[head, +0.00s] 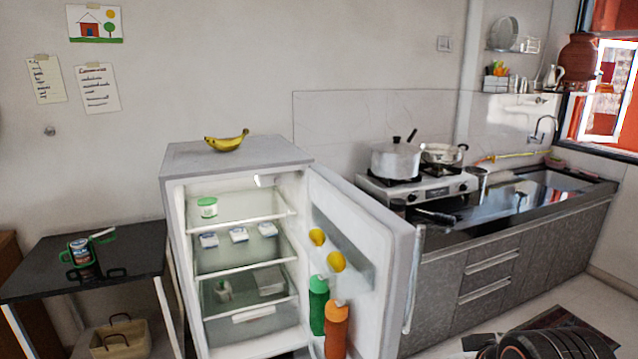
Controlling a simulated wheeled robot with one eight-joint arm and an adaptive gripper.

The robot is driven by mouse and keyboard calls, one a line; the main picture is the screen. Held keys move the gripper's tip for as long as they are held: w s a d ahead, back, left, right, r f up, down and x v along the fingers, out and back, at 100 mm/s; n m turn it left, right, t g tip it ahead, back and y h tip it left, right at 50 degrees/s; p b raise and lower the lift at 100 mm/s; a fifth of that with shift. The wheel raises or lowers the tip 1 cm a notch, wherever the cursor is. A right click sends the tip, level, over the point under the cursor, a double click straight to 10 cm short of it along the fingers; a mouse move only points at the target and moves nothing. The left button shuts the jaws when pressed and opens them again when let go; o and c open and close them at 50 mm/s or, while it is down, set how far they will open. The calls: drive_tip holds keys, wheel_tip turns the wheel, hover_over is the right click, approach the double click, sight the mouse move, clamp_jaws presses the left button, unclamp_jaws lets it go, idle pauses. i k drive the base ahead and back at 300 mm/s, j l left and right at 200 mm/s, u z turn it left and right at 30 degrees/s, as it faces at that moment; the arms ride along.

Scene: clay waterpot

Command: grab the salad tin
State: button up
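A small tin (81,251) with a blue, white and dark label stands on the black side table at the left. It is the only tin I make out, but its label is too small to read. Something green sits around or beside it, and a light-coloured item with a green end lies just behind to the right. A dark part of my own arm shows at the bottom right edge, far from the table. My gripper (482,342) seems to be the dark piece at its left end; its fingers cannot be made out.
An open fridge (240,160) stands right of the black table (135,250), its door (385,225) swung out to the right. A banana (227,141) lies on top. A basket (120,342) is under the table. A stove and counter (440,275) line the right.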

sight(78, 247)
drive_tip(key=i+l, duration=0.4)
drive_tip(key=l, duration=0.15)
drive_tip(key=i+l+u, duration=0.3)
drive_tip(key=i+l, duration=0.15)
drive_tip(key=l, duration=0.25)
drive_tip(key=i+l+u, duration=0.15)
drive_tip(key=l, duration=0.2)
drive_tip(key=i+l+u, duration=0.1)
drive_tip(key=i+l, duration=0.15)
drive_tip(key=l, duration=0.15)
drive_tip(key=i+l+u, duration=0.15)
drive_tip(key=l, duration=0.25)
drive_tip(key=u, duration=1.05)
drive_tip(key=k, duration=0.4)
drive_tip(key=i+j+u, duration=0.9)
drive_tip(key=i+u, duration=0.15)
drive_tip(key=i, duration=0.3)
drive_tip(key=i+u, duration=0.3)
drive_tip(key=i, duration=1.5)
